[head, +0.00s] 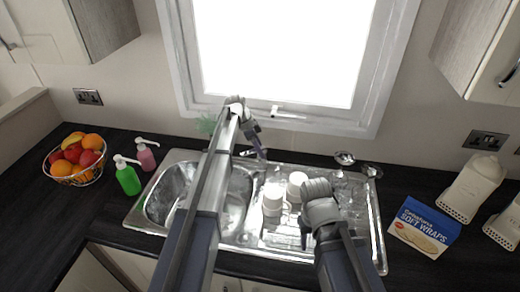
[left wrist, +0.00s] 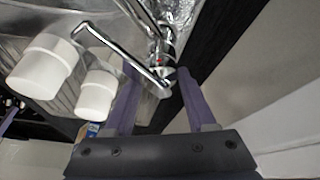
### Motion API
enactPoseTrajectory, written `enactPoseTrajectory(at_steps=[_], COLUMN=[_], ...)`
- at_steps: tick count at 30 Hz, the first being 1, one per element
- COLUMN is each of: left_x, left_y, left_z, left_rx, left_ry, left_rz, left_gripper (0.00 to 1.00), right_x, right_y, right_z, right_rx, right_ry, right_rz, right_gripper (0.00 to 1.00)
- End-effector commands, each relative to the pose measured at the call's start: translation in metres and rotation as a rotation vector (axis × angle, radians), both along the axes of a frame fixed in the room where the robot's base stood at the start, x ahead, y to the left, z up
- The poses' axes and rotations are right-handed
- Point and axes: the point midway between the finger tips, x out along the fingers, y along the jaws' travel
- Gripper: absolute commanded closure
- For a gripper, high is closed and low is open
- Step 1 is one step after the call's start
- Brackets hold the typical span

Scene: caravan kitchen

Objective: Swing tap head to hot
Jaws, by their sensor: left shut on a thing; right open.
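The chrome tap (left wrist: 162,52) is at the back of the sink, with a small red mark on its body. It shows large in the left wrist view, with a long bar reaching out to the left. My left gripper (left wrist: 157,76) has one purple finger on each side of the tap's near end and is shut on it. In the head view, my left gripper (head: 260,147) reaches down behind the sink and mostly hides the tap. My right gripper (head: 304,236) is open over the front of the draining board, apart from the tap.
The steel sink (head: 160,196) has white mugs (head: 272,200) on its draining board, which also show in the left wrist view (left wrist: 97,93). Soap bottles (head: 127,178) and a fruit basket (head: 76,160) stand left. A soft wraps box (head: 424,228) and white canisters stand right. The window is behind.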

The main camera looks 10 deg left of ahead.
Motion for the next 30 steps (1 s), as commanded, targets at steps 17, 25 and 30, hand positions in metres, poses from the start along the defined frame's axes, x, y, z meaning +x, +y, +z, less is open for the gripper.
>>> enactPoseTrajectory(at_steps=[17,25,30], left_x=[-0.0016,-0.0008,-0.0004], left_y=[0.0052,0.0036,0.0027], left_z=[-0.0011,-0.0008,-0.0004], left_rx=[0.008,0.006,0.004], left_ry=[0.005,0.003,0.002], left_rz=[-0.026,-0.024,-0.022], left_gripper=[0.42,0.18,0.18], right_x=[0.0000,0.0000,0.0000], right_y=[0.0000,0.0000,0.0000], right_z=[-0.0004,-0.0002,0.0000], right_rx=[0.000,0.000,0.000], right_ry=[0.000,0.000,0.000], right_rz=[0.000,0.000,0.000], right_gripper=[0.50,0.50,0.50])
